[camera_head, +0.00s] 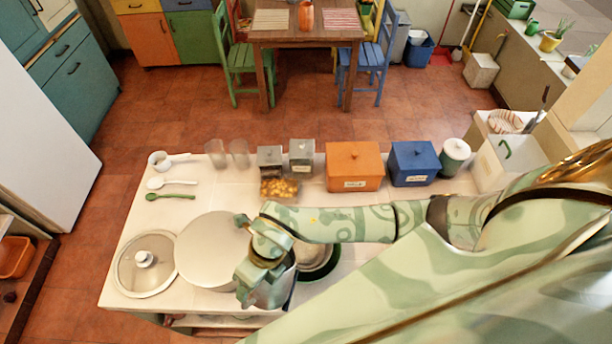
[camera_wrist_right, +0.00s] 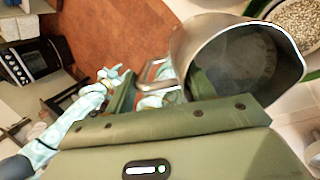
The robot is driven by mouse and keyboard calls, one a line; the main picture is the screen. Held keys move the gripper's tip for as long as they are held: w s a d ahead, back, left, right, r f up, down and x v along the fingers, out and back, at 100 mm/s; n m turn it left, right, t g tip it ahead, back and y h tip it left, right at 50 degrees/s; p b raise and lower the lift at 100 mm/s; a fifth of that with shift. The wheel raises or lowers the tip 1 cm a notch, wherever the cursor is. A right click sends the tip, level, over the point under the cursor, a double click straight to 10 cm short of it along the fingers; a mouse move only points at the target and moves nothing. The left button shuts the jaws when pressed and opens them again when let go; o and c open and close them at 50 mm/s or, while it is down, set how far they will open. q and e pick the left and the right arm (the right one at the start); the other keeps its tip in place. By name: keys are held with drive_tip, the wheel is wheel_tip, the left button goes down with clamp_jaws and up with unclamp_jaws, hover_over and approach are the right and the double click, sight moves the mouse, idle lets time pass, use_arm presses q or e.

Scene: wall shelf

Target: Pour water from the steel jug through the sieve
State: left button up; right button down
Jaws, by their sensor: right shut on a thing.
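The steel jug (camera_head: 273,291) is in my right gripper (camera_head: 248,272), low over the front of the white counter. In the right wrist view the jug (camera_wrist_right: 195,50) shows its open mouth and grey inside. I cannot tell if water is in it. My right gripper (camera_wrist_right: 165,80) is shut at its handle side. A broad, round, pale grey vessel (camera_head: 210,250) stands left of the jug. I cannot make out a sieve for certain. A patterned arm with a hand, apparently my left gripper (camera_wrist_right: 108,82), shows in the right wrist view; its jaws are unclear.
A glass lid (camera_head: 145,280) lies left of the vessel. A dark-rimmed round dish (camera_head: 325,266) is partly hidden by my arm. Spoons (camera_head: 165,196), glasses (camera_head: 239,153), an orange box (camera_head: 353,167) and a blue box (camera_head: 414,163) line the counter's back. Bare counter shows around the spoons.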

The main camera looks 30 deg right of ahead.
drive_tip(key=shift+w+d+r+y, duration=0.35)
drive_tip(key=shift+d+r+y, duration=0.25)
drive_tip(key=shift+d+r, duration=0.1)
drive_tip(key=shift+r+g, duration=0.1)
drive_tip(key=shift+g, duration=0.2)
drive_tip(key=shift+w+r, duration=0.1)
drive_tip(key=shift+r, duration=0.05)
drive_tip(key=shift+d, duration=0.1)
drive_tip(key=shift+w+d+y, duration=0.1)
drive_tip(key=shift+d+y, duration=0.15)
drive_tip(key=shift+y, duration=0.15)
